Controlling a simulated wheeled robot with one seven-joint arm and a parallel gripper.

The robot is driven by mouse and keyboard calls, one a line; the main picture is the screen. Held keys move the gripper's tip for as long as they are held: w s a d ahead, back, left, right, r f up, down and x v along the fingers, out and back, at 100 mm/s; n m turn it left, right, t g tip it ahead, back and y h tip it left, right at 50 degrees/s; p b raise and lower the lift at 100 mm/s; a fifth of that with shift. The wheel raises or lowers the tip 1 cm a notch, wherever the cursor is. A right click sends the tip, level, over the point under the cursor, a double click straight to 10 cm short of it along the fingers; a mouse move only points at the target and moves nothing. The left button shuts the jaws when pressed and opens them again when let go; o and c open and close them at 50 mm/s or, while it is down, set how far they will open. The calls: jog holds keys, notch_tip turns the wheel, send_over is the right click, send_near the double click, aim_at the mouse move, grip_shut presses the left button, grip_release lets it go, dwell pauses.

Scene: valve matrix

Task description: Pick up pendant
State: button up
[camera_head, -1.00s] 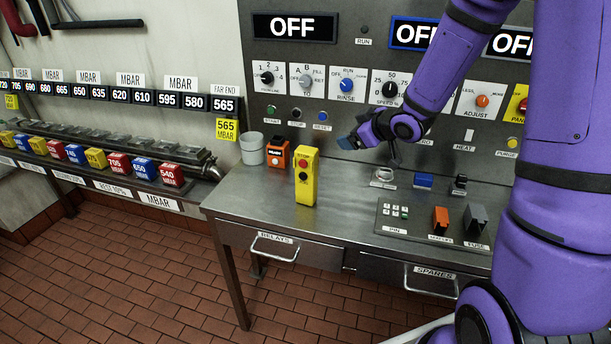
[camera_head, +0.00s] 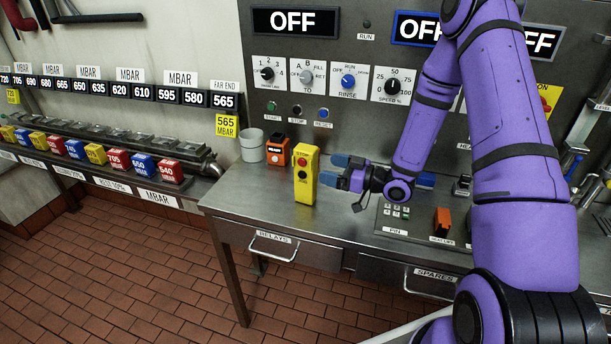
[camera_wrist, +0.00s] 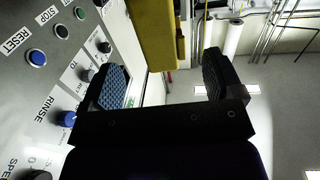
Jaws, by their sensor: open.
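The pendant (camera_head: 305,176) is a yellow upright box with red and dark buttons, standing on the steel bench near its left part. It also shows in the wrist view as a yellow block (camera_wrist: 154,35) at the top, between and beyond the fingertips. My gripper (camera_head: 336,169) is open and just to the right of the pendant, its blue-padded fingers pointing left at it. In the wrist view my gripper (camera_wrist: 160,82) has its two fingers wide apart with nothing between the pads. I cannot tell the exact gap to the pendant.
An orange box (camera_head: 278,151) and a grey cup (camera_head: 252,146) stand behind and left of the pendant. The control panel (camera_head: 330,80) rises behind the steel bench (camera_head: 250,205). A PIN plate (camera_head: 391,225) and an orange switch (camera_head: 442,221) lie to the right.

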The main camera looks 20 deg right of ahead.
aim_at(305, 162)
jog(key=shift+x, duration=4.1)
jog(key=shift+s+a, duration=0.1)
jog(key=shift+a, duration=0.05)
jog(key=c, duration=1.2)
jog(key=shift+r, duration=0.1)
